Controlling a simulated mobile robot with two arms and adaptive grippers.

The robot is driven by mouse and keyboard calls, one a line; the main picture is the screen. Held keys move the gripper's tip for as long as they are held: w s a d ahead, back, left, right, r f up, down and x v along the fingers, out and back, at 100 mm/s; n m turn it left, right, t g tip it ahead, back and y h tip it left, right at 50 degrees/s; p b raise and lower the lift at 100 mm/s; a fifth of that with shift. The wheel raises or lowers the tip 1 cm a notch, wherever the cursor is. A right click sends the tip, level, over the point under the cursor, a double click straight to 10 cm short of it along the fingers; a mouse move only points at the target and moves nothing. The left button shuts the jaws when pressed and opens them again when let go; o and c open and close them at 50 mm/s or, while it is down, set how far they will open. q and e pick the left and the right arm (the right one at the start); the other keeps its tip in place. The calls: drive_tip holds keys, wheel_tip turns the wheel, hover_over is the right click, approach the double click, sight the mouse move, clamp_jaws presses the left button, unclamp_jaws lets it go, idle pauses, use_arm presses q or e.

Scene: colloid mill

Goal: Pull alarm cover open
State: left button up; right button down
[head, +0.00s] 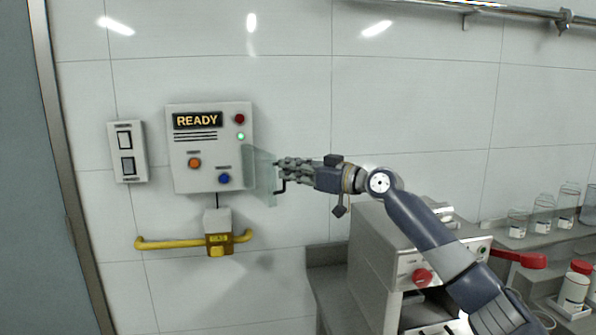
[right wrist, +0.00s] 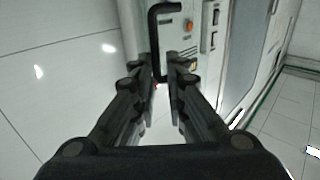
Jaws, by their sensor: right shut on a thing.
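The alarm cover (head: 264,176) is a clear, slightly greenish pane at the right side of the white control panel (head: 208,148). It stands out at an angle from the panel front, and the orange and blue buttons show uncovered. My right gripper (head: 284,172) comes in from the right and is shut on the cover's black handle (head: 281,188). In the right wrist view the handle (right wrist: 153,38) runs down between the fingertips of my right gripper (right wrist: 166,74). The clear pane is hard to make out there. My left gripper is not in view.
A switch plate (head: 127,152) is left of the panel. A yellow bar (head: 165,243) with a yellow box (head: 219,245) is below it. A grey machine with a red knob (head: 422,276) stands under my right arm. Glass jars (head: 543,214) stand at the right.

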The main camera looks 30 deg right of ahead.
drive_tip(key=shift+a+r, duration=0.15)
drive_tip(key=shift+r, duration=0.5)
drive_tip(key=c, duration=1.8)
unclamp_jaws()
drive_tip(key=shift+o, duration=0.4)
drive_tip(key=shift+w+a+f, duration=0.25)
drive_tip(key=shift+w+a, duration=0.4)
drive_tip(key=shift+w, duration=0.1)
drive_tip(key=shift+w+f, duration=0.1)
drive_tip(key=shift+f, duration=0.65)
drive_tip(key=r+v, duration=0.1)
drive_tip(key=v, duration=1.1)
drive_tip(key=shift+r, duration=0.2)
